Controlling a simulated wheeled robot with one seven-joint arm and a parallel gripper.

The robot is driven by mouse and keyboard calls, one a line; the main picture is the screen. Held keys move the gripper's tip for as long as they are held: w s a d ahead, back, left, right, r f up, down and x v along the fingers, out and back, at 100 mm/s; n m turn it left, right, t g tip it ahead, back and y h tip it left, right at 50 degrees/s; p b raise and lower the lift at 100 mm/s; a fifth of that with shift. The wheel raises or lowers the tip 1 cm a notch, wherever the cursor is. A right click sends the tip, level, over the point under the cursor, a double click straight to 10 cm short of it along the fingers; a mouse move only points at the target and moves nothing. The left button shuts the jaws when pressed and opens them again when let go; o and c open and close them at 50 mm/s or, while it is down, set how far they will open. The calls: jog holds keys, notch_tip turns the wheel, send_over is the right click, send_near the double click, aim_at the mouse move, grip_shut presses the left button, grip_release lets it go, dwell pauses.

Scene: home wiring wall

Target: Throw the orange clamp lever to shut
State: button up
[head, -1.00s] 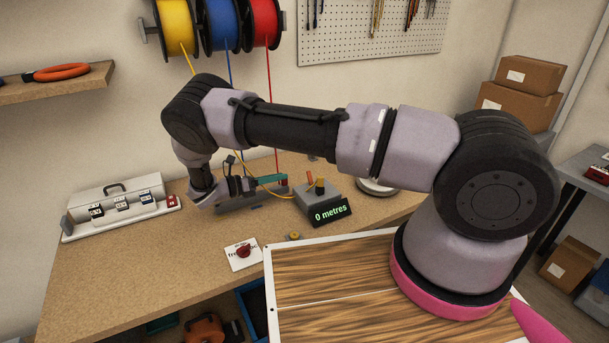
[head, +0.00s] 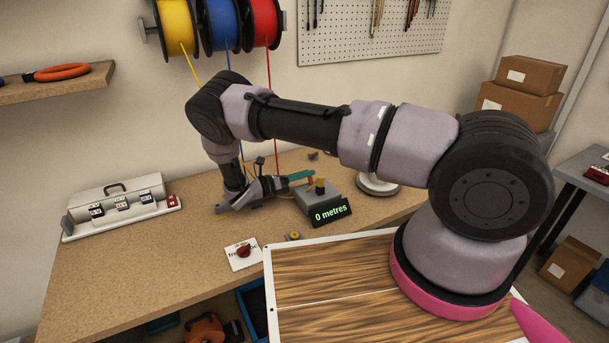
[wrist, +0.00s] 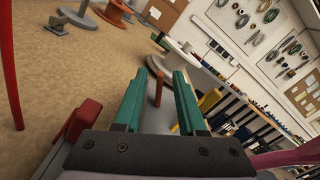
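The orange clamp lever (wrist: 158,88) stands up between my gripper's two teal fingers in the wrist view. In the head view only a small part of the lever (head: 313,181) shows beside the fingertips. My gripper (wrist: 160,73) is open, its fingers on either side of the lever, with gaps visible. In the head view my gripper (head: 306,175) reaches from the left over the grey metering block (head: 318,203). I cannot tell whether a finger touches the lever.
A yellow knob (head: 320,186) stands right of the lever, close to the fingers. A "0 metres" display (head: 331,213) fronts the block. Red wire (head: 269,95) hangs from its spool near my wrist. A red-knobbed card (head: 243,253) lies on the bench in front.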

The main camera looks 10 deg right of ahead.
aim_at(310, 189)
jog(key=shift+d, duration=0.15)
grip_shut()
jog(key=m, duration=0.2)
jog(key=s+m, duration=0.2)
jog(key=m, duration=0.1)
jog(key=shift+d+r+m, duration=0.25)
jog(key=shift+r+m, duration=0.05)
jog(key=m, duration=0.2)
jog(key=s+m, duration=0.1)
jog(key=shift+d+f, duration=0.1)
jog(key=shift+d, duration=0.15)
jog(key=shift+s+d+f+m, duration=0.1)
jog(key=shift+s+m, duration=0.15)
jog(key=shift+m, duration=0.55)
jog(key=shift+s+f+m, duration=0.1)
jog(key=shift+s+m, duration=0.15)
jog(key=shift+m, duration=0.55)
